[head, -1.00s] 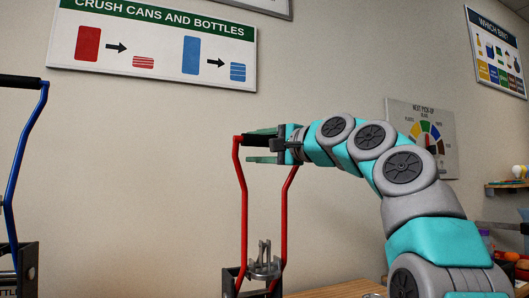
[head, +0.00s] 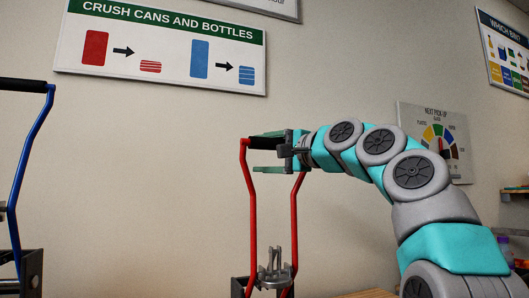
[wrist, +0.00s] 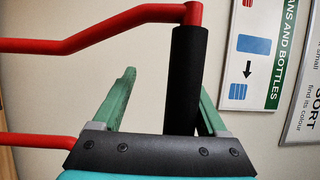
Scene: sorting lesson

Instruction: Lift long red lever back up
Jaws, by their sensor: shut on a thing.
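The long red lever (head: 252,215) stands nearly upright, its two red arms rising from the crusher base at the bottom of the head view. A black grip (wrist: 188,75) crosses its top. My gripper (head: 268,153) is at the top of the lever, shut on the black grip. In the wrist view the grip runs between the green fingers of my gripper (wrist: 165,95), closer to the right finger. The red arms (wrist: 85,35) reach off to the left there. The lower part of the crusher is cut off by the frame edge.
A blue lever (head: 27,160) with a black grip stands at the far left, apart from the red one. A grey metal fitting (head: 274,268) sits low between the red arms. The wall behind carries a crushing sign (head: 160,40) and a dial poster (head: 436,140).

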